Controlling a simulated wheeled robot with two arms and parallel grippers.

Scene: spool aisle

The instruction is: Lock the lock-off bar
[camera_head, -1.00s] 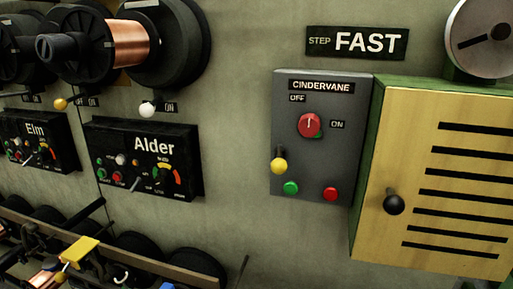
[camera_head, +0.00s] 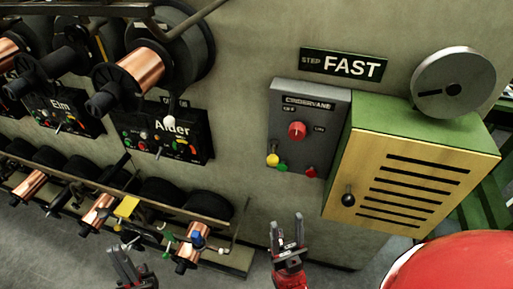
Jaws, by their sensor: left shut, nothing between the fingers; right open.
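No part in view is labelled as a lock-off bar, and I cannot tell which part it is. The grey CINDERVANE panel (camera_head: 333,104) on the wall has a red rotary knob (camera_head: 297,131) marked OFF and ON. A yellow ball-ended lever (camera_head: 272,160), a green button (camera_head: 282,167) and a red button (camera_head: 310,172) are below it. My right gripper (camera_head: 287,222) is open and empty, in front of the wall below the panel and apart from it. My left gripper (camera_head: 124,258) is shut and empty at the bottom left, below the lower rail.
A yellow slatted cabinet (camera_head: 345,165) with a black knob (camera_head: 348,198) stands right of the panel. Copper spools (camera_head: 143,68) and the Alder panel (camera_head: 190,146) are at left. A lower rail (camera_head: 150,204) carries spools and a yellow block (camera_head: 127,207). A red rounded object (camera_head: 455,265) fills the bottom right.

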